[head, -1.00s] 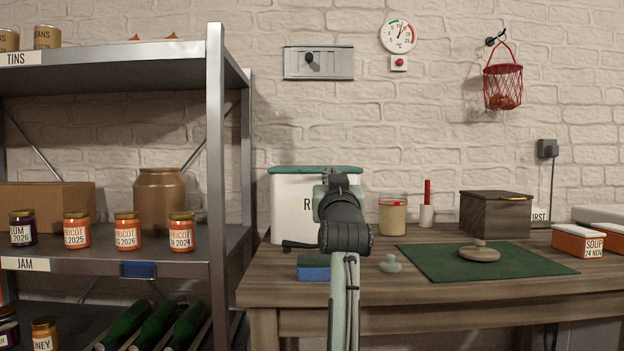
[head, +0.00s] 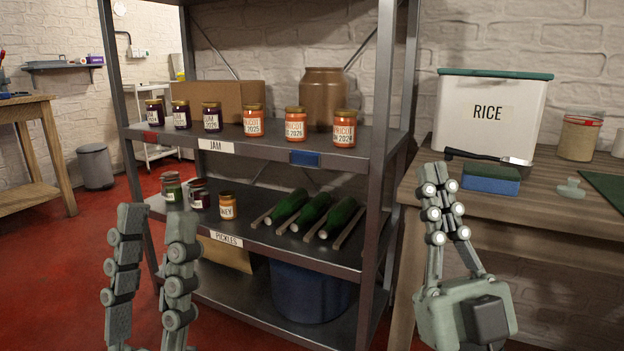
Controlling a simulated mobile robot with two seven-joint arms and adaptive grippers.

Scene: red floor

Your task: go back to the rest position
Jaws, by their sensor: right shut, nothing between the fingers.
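My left gripper (head: 158,212) stands upright at the lower left, in front of the shelf rack. Its two fingers are well apart with nothing between them. My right gripper (head: 437,172) points up in front of the workbench (head: 550,194), left of the blue sponge (head: 490,180). Its fingers are closed together and hold nothing. Neither gripper visibly holds any object.
The metal shelf rack (head: 338,151) bears several jam jars, a brown crock (head: 323,98) and green bottles (head: 316,215). A rice bin (head: 490,115) stands on the workbench. Red floor (head: 60,225) is clear at left, towards a grey bin (head: 95,167) and another table (head: 28,104).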

